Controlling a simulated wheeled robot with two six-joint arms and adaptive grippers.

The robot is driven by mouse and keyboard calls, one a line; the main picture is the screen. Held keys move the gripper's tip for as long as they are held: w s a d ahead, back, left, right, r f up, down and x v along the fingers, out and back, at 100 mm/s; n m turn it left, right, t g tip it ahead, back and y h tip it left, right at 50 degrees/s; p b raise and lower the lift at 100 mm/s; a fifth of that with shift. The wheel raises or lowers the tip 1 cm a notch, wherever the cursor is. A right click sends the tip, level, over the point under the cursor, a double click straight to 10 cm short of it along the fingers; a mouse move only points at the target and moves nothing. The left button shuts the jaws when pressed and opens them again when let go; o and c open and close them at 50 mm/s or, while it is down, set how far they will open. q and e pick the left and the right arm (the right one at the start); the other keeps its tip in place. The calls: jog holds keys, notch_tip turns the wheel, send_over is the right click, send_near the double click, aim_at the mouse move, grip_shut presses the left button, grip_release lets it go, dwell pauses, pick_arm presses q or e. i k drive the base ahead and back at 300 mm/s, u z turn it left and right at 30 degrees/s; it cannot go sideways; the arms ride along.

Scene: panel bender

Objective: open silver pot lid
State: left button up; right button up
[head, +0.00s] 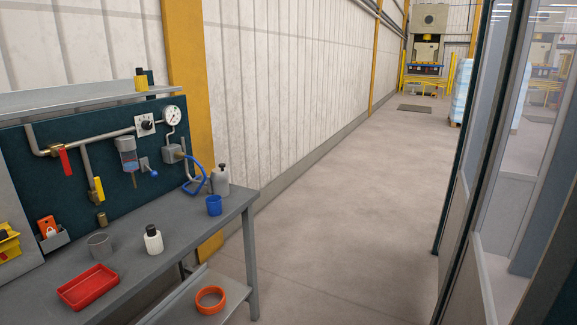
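A small grey metallic cylindrical container (99,247) stands on the left part of the grey workbench (180,263), behind a red tray. It may be the silver pot, but I cannot make out a separate lid on it. A grey bottle-like container with a narrow neck (220,181) stands near the back right of the bench, behind a blue cup. Neither of my grippers is in view.
On the bench are a red tray (88,287), a white bottle with a black cap (153,240) and a blue cup (214,205). Open floor (345,190) lies right of the bench, before a glazed partition (500,180).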

aim_at(221, 173)
jog(key=z, duration=0.3)
jog(key=i, duration=3.55)
jog(key=u, duration=3.85)
jog(key=k, duration=0.2)
jog(key=z, duration=1.3)
